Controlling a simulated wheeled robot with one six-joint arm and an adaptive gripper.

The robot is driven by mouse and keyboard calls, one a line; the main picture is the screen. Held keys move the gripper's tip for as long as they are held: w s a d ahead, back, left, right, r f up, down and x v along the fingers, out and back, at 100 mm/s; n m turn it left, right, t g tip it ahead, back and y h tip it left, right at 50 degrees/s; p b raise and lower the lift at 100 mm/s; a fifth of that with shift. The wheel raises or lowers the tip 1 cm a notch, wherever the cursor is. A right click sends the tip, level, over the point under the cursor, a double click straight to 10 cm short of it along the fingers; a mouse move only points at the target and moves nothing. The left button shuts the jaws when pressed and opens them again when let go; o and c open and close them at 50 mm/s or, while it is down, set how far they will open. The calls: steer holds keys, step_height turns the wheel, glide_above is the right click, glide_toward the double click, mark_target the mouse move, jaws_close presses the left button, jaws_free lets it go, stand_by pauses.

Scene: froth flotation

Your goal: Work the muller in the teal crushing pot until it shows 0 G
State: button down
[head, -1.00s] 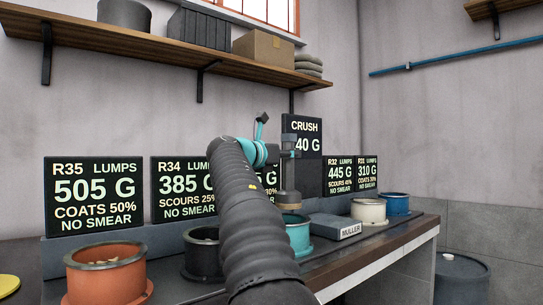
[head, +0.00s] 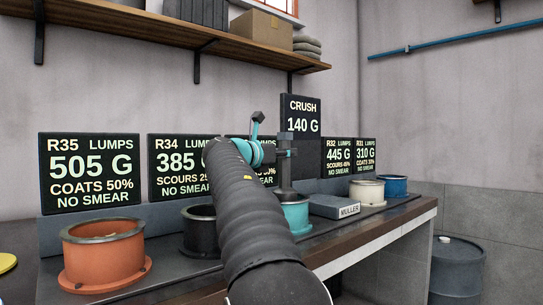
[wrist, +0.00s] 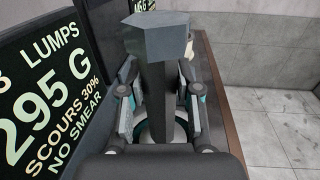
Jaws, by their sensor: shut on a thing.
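The teal crushing pot (head: 297,217) stands on the bench below my gripper (head: 285,154), partly hidden by my arm. My gripper is shut on the muller (head: 285,178), which is upright with its lower end down inside the pot's mouth. In the wrist view the muller's dark grey stem and faceted top (wrist: 157,45) stand between my fingers (wrist: 160,108), with the pot's rim (wrist: 147,137) below. Whether the muller touches the pot floor is hidden. The CRUSH sign (head: 301,116) behind reads 140 G.
The grey MULLER block (head: 334,207) sits right of the pot. A cream pot (head: 367,192) and a blue pot (head: 393,187) stand further right. A black pot (head: 200,235) and an orange pot (head: 104,259) stand left. Lump signs (head: 90,173) line the back.

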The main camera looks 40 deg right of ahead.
steer(key=shift+f+b, duration=0.95)
steer(key=shift+f, duration=0.5)
stand_by(0.4)
steer(key=shift+r, duration=0.2)
steer(key=shift+r+p, duration=1.25)
steer(key=shift+p, duration=0.35)
steer(key=shift+f+b, duration=0.9)
steer(key=shift+f, duration=0.55)
steer(key=shift+r, duration=0.25)
step_height(320, 180, up, 2)
steer(key=p, duration=0.2)
steer(key=shift+r+p, duration=0.1)
steer(key=shift+p, duration=0.3)
